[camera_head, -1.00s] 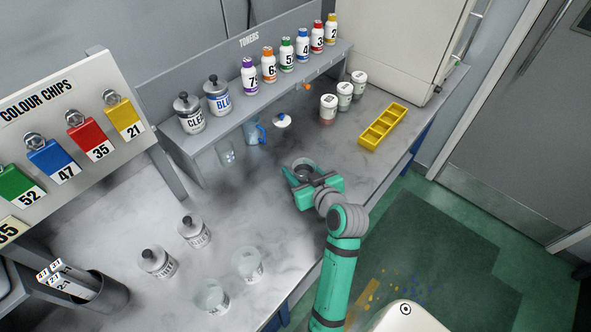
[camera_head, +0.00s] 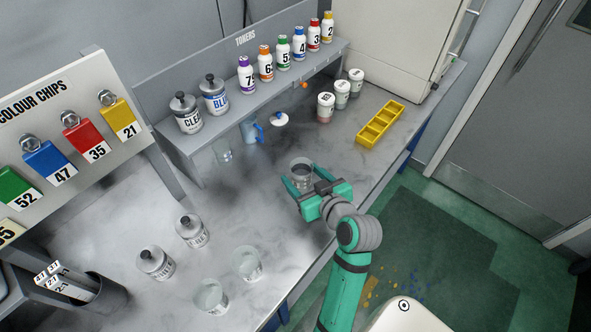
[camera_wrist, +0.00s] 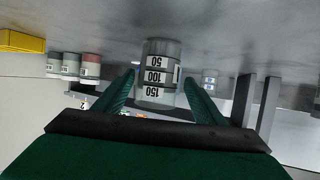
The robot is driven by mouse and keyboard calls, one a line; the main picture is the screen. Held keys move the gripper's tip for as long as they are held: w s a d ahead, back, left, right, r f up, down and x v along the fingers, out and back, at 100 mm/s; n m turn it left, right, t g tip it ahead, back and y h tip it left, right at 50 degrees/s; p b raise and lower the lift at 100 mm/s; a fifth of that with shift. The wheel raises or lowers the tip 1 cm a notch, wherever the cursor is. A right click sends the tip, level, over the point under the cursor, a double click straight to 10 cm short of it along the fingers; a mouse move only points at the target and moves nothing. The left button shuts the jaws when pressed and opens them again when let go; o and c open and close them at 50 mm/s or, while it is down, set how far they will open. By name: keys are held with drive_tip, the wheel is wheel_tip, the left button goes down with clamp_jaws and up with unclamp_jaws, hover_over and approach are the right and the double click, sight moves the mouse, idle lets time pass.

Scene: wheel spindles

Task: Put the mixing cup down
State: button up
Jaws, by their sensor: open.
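The clear mixing cup (camera_head: 301,170) stands upright on the grey bench, near the bench's front edge. In the wrist view the cup (camera_wrist: 160,70) appears upside down, with the marks 50, 100 and 150 on its side. My gripper (camera_head: 303,182) is open on the near side of the cup. In the wrist view the two green fingers (camera_wrist: 158,82) are spread wide, one to each side of the cup, with a visible gap on both sides. Whether the fingertips still reach beside the cup is hard to tell.
A yellow tray (camera_head: 379,125) and several lidded pots (camera_head: 326,107) stand at the right. A blue jug (camera_head: 251,131) and a clear cup (camera_head: 222,151) are behind left. Two clear cups (camera_head: 247,263) and two tins (camera_head: 192,231) stand at front left. The bench between is clear.

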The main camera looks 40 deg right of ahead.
sight(306, 180)
drive_tip(key=v, duration=0.7)
drive_tip(key=shift+d+f, duration=0.1)
